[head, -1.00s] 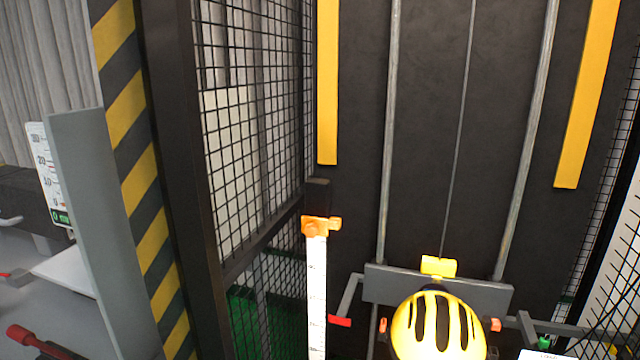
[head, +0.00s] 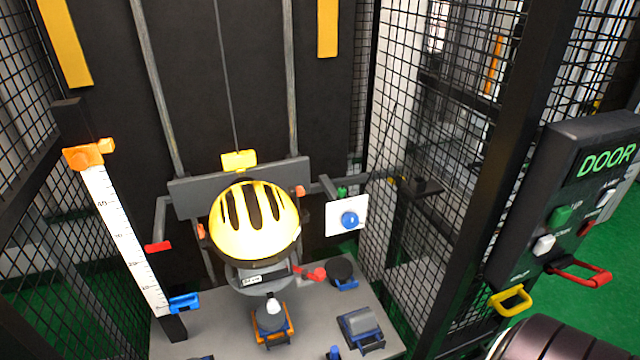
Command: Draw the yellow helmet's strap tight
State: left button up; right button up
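The yellow helmet (head: 256,222) with black vents sits in the drop tower, in front of the grey carriage plate (head: 190,197). A strap cannot be made out clearly. A red piece (head: 318,273) sticks out to the right just below the helmet, and I cannot tell whether it belongs to the strap. Neither gripper shows in the head view. A dark ribbed rounded part at the bottom right edge seems to be mine.
A white ruler post (head: 128,240) stands left of the helmet. A white plate with a blue knob (head: 349,219) is on its right. Blue and orange fixtures sit on the grey base (head: 215,325). Mesh walls and a DOOR panel (head: 570,200) stand at the right.

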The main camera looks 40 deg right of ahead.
aim_at(299, 189)
jog(key=k+l, duration=0.1)
jog(key=l, duration=0.55)
jog(key=k+l, duration=0.1)
jog(key=l, duration=0.6)
jog(key=k+l+z, duration=0.1)
jog(key=l, duration=0.55)
